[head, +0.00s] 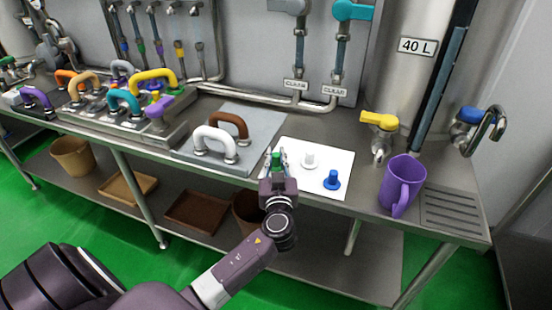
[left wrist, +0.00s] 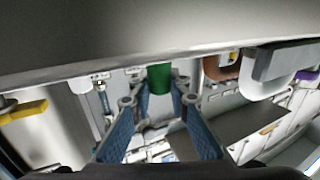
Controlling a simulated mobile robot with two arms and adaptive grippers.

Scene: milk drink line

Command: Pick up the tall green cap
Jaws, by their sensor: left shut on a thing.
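The tall green cap (head: 276,158) is at the left edge of the white mat (head: 309,192), at the tip of my left gripper (head: 278,164). In the left wrist view the green cap (left wrist: 159,77) sits between the two blue-padded fingers of my left gripper (left wrist: 158,102), which is shut on it. The cap's lower part is hidden, and I cannot tell whether it touches the mat. My right gripper is not in view.
A white cap (head: 310,161) and a blue cap (head: 332,180) stand on the mat. Brown (head: 229,121) and white (head: 214,138) handles stand on a grey plate to the left.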

